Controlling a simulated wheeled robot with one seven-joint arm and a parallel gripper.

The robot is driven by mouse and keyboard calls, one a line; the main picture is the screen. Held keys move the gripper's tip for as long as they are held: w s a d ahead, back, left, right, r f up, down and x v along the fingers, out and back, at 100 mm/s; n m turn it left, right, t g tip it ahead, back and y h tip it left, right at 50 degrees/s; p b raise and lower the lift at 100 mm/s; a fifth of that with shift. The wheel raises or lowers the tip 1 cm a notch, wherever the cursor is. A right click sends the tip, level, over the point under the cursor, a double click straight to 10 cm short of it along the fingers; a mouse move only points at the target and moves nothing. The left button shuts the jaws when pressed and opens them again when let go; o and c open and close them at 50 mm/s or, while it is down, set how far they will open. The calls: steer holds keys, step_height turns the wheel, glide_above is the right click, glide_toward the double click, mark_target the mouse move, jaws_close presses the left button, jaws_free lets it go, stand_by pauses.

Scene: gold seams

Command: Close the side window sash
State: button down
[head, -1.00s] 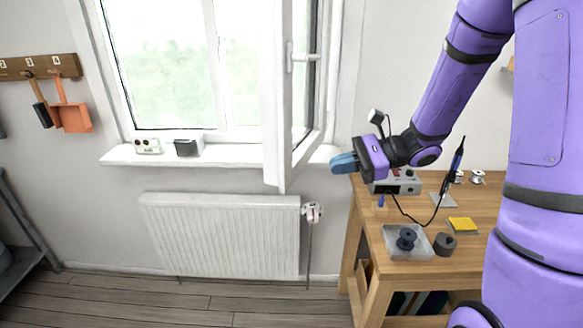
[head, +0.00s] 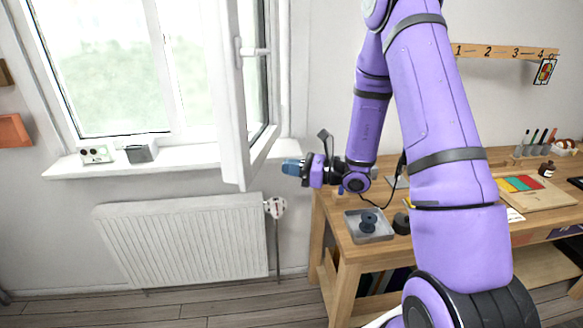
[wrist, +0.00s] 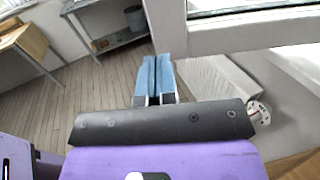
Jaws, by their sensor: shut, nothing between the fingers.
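The side window sash (head: 231,95) is white-framed and stands swung open into the room, at an angle to the window. Its handle (head: 252,52) shows on its upper part. My gripper (head: 291,168) is to the right of the sash's lower corner, apart from it in the head view. Its blue fingers are together with nothing between them. In the wrist view the fingers (wrist: 157,78) point away beside the sash's bottom corner, and the white sash frame (wrist: 230,38) fills the upper right. Whether they touch it cannot be told.
The sill (head: 180,158) carries two small boxes (head: 139,150). A radiator (head: 185,240) with a valve (head: 275,207) is below. Floor before the radiator is clear.

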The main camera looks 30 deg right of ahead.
mark_target(246, 162)
steer(key=x, duration=1)
steer(key=shift+w+a, duration=0.1)
steer(key=shift+a, duration=0.05)
steer(key=shift+a, duration=0.1)
